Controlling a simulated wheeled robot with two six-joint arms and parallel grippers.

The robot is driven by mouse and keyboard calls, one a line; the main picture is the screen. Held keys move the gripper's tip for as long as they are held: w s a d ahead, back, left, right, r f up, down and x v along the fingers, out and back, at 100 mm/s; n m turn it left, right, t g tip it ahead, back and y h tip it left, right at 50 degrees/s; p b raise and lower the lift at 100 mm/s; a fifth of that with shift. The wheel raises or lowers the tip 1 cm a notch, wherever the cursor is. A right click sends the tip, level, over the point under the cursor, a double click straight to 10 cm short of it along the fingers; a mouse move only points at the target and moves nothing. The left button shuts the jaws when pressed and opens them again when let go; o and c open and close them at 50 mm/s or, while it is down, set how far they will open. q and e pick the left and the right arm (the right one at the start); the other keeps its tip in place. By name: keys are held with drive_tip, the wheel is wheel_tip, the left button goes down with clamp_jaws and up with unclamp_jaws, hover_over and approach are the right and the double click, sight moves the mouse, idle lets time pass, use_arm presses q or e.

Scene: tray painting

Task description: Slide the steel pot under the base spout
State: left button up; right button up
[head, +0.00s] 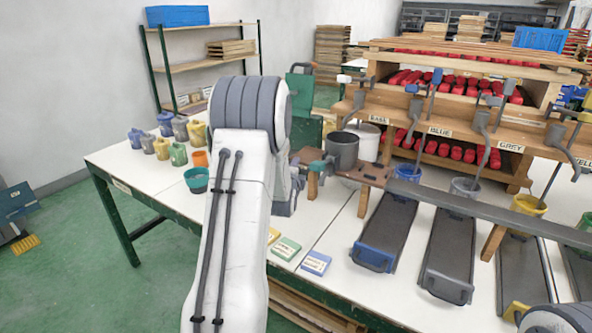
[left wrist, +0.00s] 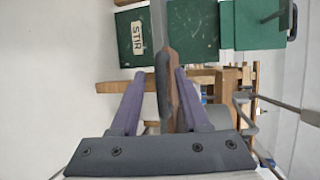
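The base spout (head: 357,98) hangs from the wooden rack by the BASE label, a little above and right of the pot. In the head view my left arm hides most of my left gripper, which is just left of the pot. In the left wrist view my left gripper (left wrist: 159,75) has its purple fingers apart, with a dark handle-like piece (left wrist: 162,88) and a brown wooden edge between them. A gap shows beside the left finger. My right gripper is out of view.
A white pot (head: 368,138) stands close behind the steel pot. Dark trays (head: 384,232) and coloured cups lie to the right, under other spouts. Small paint pots (head: 163,148) and an orange cup stand at left. A green STIR box (left wrist: 132,38) shows in the wrist view.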

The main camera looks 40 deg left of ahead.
use_arm(q)
drive_tip(key=v, duration=1)
drive_tip(key=shift+s+b, duration=0.25)
drive_tip(key=shift+b, duration=0.15)
drive_tip(key=shift+d+r, duration=0.1)
